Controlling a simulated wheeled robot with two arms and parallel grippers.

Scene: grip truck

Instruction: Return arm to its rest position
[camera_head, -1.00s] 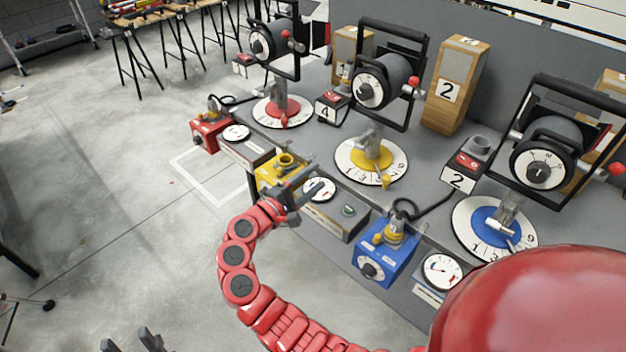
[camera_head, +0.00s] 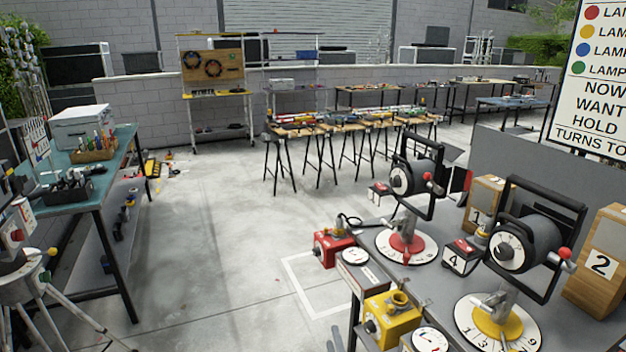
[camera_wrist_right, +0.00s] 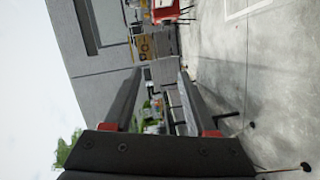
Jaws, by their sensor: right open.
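My right gripper shows in the right wrist view (camera_wrist_right: 158,100), its two dark fingers apart with nothing between them. In the head view only grey fingertips of it (camera_head: 336,340) show at the bottom edge, left of the grey bench; the rest of that arm is out of the picture. It touches nothing that I can see. My left gripper is not in view.
The grey bench (camera_head: 432,282) carries lamps, a red box (camera_head: 332,249) and a yellow box (camera_head: 391,317). A teal-topped table (camera_head: 113,170) stands at left, trestle tables (camera_head: 345,124) behind. Open concrete floor (camera_head: 215,250) lies between.

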